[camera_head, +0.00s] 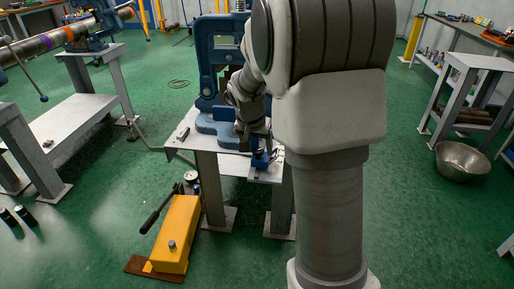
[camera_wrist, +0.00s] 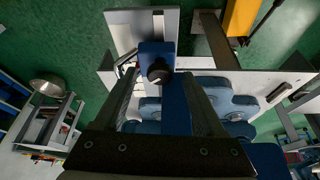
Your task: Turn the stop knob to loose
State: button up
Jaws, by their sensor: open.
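A dark round knob (camera_wrist: 158,71), which looks like the stop knob, sits on a blue block (camera_wrist: 157,50) in the wrist view. The block is on a grey metal plate (camera_wrist: 130,30) at the edge of the bench. My gripper (camera_wrist: 160,82) is open. Its two fingers point toward the knob, one on each side in the picture; I see no contact, and cannot tell the depth between fingertips and knob. In the head view the blue block (camera_head: 261,159) shows below my gripper (camera_head: 256,137), and the knob itself cannot be made out.
A large blue vise frame (camera_head: 208,70) stands on the small bench (camera_head: 207,160) behind my gripper. A yellow pump (camera_head: 176,235) with a black lever lies on the floor in front. A metal bowl (camera_head: 462,160) is at right. A long pipe (camera_head: 40,45) is at upper left.

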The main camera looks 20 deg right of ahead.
grip_shut()
jog(key=shift+p, duration=0.3)
jog(key=shift+s+d+r+n+y+p, duration=0.1)
jog(key=shift+n+y+p, duration=0.05)
jog(key=shift+n+p, duration=0.4)
jog(key=shift+d+r+n+y+p, duration=0.1)
jog(key=shift+n+y+p, duration=0.05)
jog(key=shift+n+p, duration=0.35)
jog(key=n+y+p, duration=0.1)
jog(key=n+p, duration=0.1)
jog(key=shift+n+t, duration=0.35)
jog(key=shift+t, duration=0.05)
jog(key=n+y+p, duration=0.1)
jog(key=n+p, duration=0.2)
jog(key=shift+d, duration=0.2)
jog(key=shift+f+n+y+p, duration=0.15)
jog(key=shift+n+y+p, duration=0.45)
jog(key=shift+n, duration=0.6)
jog(key=shift+f, duration=0.1)
